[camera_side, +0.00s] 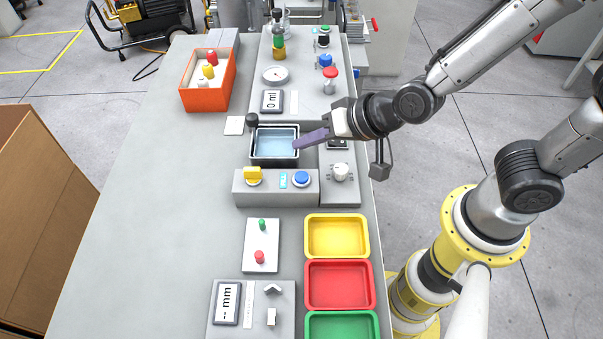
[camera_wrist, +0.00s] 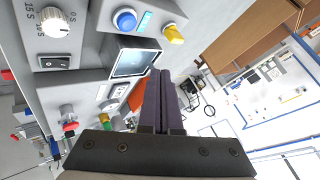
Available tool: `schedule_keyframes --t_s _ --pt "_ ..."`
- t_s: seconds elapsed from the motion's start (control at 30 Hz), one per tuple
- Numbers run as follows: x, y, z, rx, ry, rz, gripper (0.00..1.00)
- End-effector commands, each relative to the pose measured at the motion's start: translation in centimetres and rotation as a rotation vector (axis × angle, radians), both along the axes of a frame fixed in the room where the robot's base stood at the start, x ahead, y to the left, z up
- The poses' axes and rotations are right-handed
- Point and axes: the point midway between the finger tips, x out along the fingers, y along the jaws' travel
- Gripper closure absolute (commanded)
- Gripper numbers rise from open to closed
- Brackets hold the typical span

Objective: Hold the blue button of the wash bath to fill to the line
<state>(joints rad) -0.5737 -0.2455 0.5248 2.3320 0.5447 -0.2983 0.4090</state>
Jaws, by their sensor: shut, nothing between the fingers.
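The wash bath (camera_side: 274,161) is a dark-rimmed basin with light blue water in it; its fill line cannot be made out. It also shows in the wrist view (camera_wrist: 133,62). On the grey panel in front of it are the round blue button (camera_side: 302,178), a small cyan display (camera_side: 283,180) and a yellow knob (camera_side: 253,175). The blue button (camera_wrist: 124,19) is uncovered in the wrist view. My gripper (camera_side: 297,145) is shut and empty, its purple fingers over the bath's right edge, behind the button and apart from it. The fingertips (camera_wrist: 160,73) are together in the wrist view.
A black-topped post (camera_side: 252,120) stands at the bath's back left corner. A white dial (camera_side: 340,172) is to the panel's right. Yellow (camera_side: 364,236), red and green trays lie in front. An orange box (camera_side: 185,102) holds bottles at back left. The left bench is clear.

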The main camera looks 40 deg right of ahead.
Motion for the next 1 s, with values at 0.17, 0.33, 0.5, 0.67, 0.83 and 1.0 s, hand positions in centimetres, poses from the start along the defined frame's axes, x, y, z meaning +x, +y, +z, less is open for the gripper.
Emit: schedule_keyframes --t_s 0.17,0.33,0.5,0.67,0.83,1.0 --pt "-0.1 0.0 -2.6 -0.003 0.004 0.002 1.0" --pt "0.0 0.0 -4.7 -0.002 0.003 -0.001 1.0" --pt "0.0 0.0 -6.2 -0.001 0.002 -0.001 1.0" --pt "0.0 0.0 -6.8 0.001 0.0 0.0 1.0" --pt "0.0 0.0 -6.9 0.002 -0.001 0.0 1.0" --pt "0.0 0.0 -6.9 0.002 -0.001 0.0 1.0"
